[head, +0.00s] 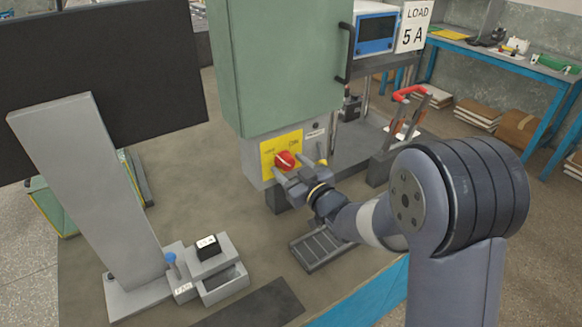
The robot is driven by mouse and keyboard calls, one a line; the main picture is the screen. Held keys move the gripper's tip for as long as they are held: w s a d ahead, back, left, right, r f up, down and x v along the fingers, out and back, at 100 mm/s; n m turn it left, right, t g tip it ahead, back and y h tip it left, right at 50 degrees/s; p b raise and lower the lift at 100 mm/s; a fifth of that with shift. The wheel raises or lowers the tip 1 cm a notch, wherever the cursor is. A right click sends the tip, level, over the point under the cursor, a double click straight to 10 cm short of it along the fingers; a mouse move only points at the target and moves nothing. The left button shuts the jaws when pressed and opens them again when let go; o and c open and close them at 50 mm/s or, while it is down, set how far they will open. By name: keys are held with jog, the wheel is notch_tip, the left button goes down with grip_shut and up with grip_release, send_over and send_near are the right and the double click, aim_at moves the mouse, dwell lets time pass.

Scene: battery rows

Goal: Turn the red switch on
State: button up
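The red switch (286,161) is a round knob on a yellow plate (268,148), low on the front of the green-grey cabinet. The plate has a label at its upper left, too small to read surely, and "ON" at its upper right. A pale mark on the knob seems to point to the upper left, toward the left label. My gripper (291,167) is right in front of the knob, its two fingers spread apart, one lower left and one to the right. I cannot tell whether they touch the knob.
The cabinet's green door (280,70) rises above the switch. A dark panel on a grey post (85,180) stands at left. A small grey block with a blue-topped lever (171,262) and a slotted grey tray (322,247) sit on the bench. A red-handled lever (408,93) stands at right.

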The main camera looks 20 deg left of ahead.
jog(key=c, duration=0.9)
jog(key=shift+o, duration=0.2)
jog(key=shift+m, duration=0.3)
jog(key=m+b, duration=0.1)
jog(key=m, duration=0.2)
jog(key=shift+m, duration=0.4)
jog(key=m, duration=0.4)
jog(key=shift+s, duration=0.1)
jog(key=m, duration=0.5)
jog(key=shift+a+r+p, duration=0.1)
jog(key=shift+p, duration=0.2)
jog(key=m+p, duration=0.1)
jog(key=m, duration=0.3)
jog(key=shift+m, duration=0.3)
